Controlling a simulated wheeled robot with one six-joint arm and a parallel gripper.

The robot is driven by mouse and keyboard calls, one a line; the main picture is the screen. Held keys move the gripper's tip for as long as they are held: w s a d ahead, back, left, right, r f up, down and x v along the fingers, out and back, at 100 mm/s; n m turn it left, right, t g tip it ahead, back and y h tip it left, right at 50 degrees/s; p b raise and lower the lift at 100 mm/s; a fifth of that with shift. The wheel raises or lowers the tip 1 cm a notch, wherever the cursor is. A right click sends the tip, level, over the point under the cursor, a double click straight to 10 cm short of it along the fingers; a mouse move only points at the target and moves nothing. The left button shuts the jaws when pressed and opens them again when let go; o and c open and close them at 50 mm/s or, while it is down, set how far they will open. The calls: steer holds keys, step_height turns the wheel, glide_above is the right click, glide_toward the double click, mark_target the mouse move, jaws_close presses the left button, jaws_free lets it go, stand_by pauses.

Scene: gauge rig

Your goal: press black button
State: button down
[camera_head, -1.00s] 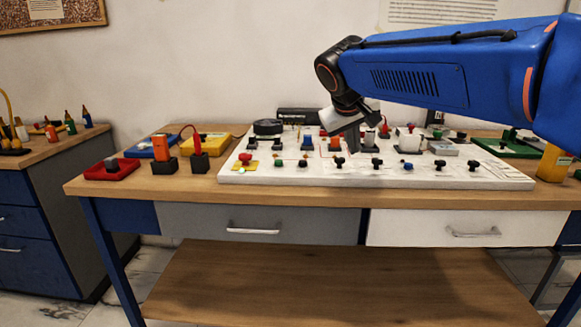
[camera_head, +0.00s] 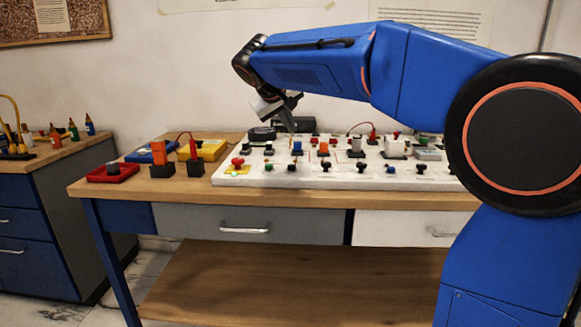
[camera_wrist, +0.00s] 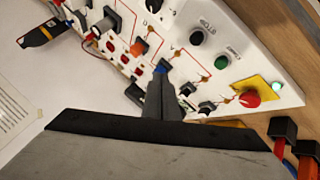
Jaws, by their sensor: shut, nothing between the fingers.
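My gripper (camera_head: 291,124) is shut and empty, pointing down above the left part of the white panel (camera_head: 225,178). In the wrist view its fingers (camera_wrist: 162,78) show together, with a blue-topped part just beyond the tips. A black round button (camera_head: 291,168) stands in the panel's front row, right of a green one (camera_head: 267,167). The black button also shows in the wrist view (camera_wrist: 196,38), beside the green one (camera_wrist: 221,62), apart from the fingers.
Orange and red blocks (camera_head: 160,153) and a red box (camera_head: 112,171) stand left of the panel. Small switches and cables crowd the panel.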

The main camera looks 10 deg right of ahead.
steer(key=shift+f, duration=0.15)
steer(key=shift+f, duration=4.25)
steer(key=shift+f, duration=0.1)
steer(key=shift+f, duration=0.3)
steer(key=shift+f, duration=0.5)
steer(key=shift+r, duration=0.9)
steer(key=shift+r, duration=0.1)
steer(key=shift+r, duration=2.45)
